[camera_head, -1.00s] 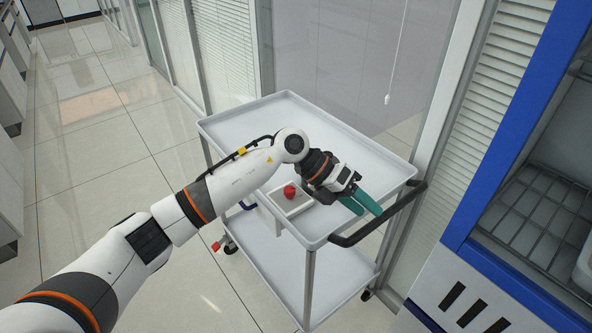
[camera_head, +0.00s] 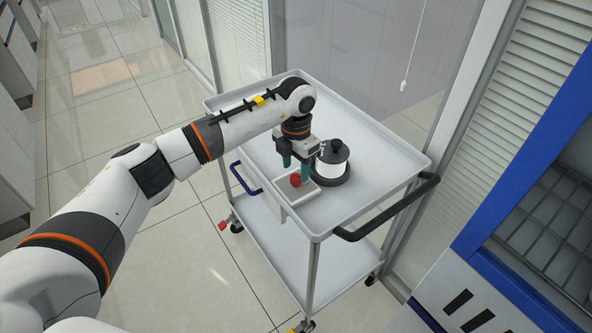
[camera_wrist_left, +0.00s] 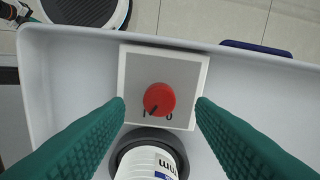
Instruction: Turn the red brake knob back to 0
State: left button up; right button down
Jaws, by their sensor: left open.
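The red knob (camera_head: 296,180) sits on a pale square plate (camera_head: 285,194) on the cart top. In the left wrist view the knob (camera_wrist_left: 159,98) is centred on its plate (camera_wrist_left: 190,70). Its dark pointer line slants down and left, near a mark on the left; a "0" is printed to the right of it, below the knob. My left gripper (camera_head: 294,171) points down over the knob. Its green fingers are spread to the knob's left and right in the wrist view, with gaps on both sides.
A white canister with a black lid (camera_head: 333,160) stands close beside the plate, near my fingers. The grey cart (camera_head: 375,170) has a raised rim, a blue side handle (camera_head: 246,178) and a black push bar (camera_head: 390,212). The rest of its top is clear.

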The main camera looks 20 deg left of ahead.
aim_at(296, 181)
pick_arm(q)
jog(key=shift+f, duration=1.35)
jog(key=shift+c, duration=0.5)
jog(key=c, duration=0.9)
jog(key=shift+o, duration=0.2)
jog(key=n, duration=0.6)
jog(key=shift+r, duration=0.1)
jog(key=n, duration=0.5)
jog(key=shift+n+p, duration=0.3)
jog(key=shift+p, duration=0.1)
jog(key=shift+n, duration=0.3)
